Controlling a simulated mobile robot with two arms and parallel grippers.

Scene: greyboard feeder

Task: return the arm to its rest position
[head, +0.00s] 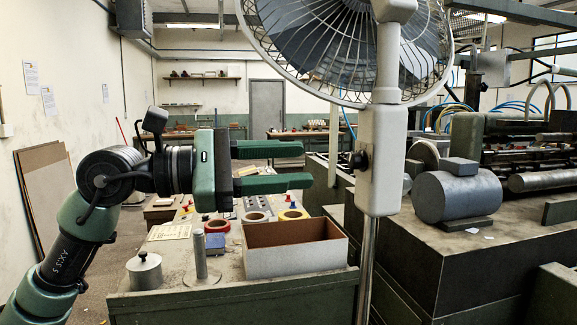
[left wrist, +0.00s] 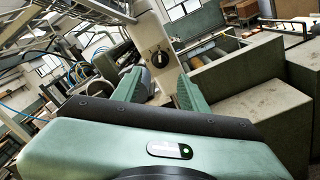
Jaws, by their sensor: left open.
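My left arm comes in from the left in the head view. Its green left gripper (head: 290,166) is held level above the bench, with the two fingers apart and nothing between them. In the left wrist view the same gripper (left wrist: 160,88) points toward the fan post, with its fingers spread and empty. My right gripper shows in neither view.
A standing fan (head: 382,150) stands just right of the fingertips. Below, the bench carries an open cardboard box (head: 295,262), a lidded metal pot (head: 145,271), a metal post (head: 201,258) and tape rolls (head: 217,226). Machinery with a grey motor (head: 458,195) fills the right.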

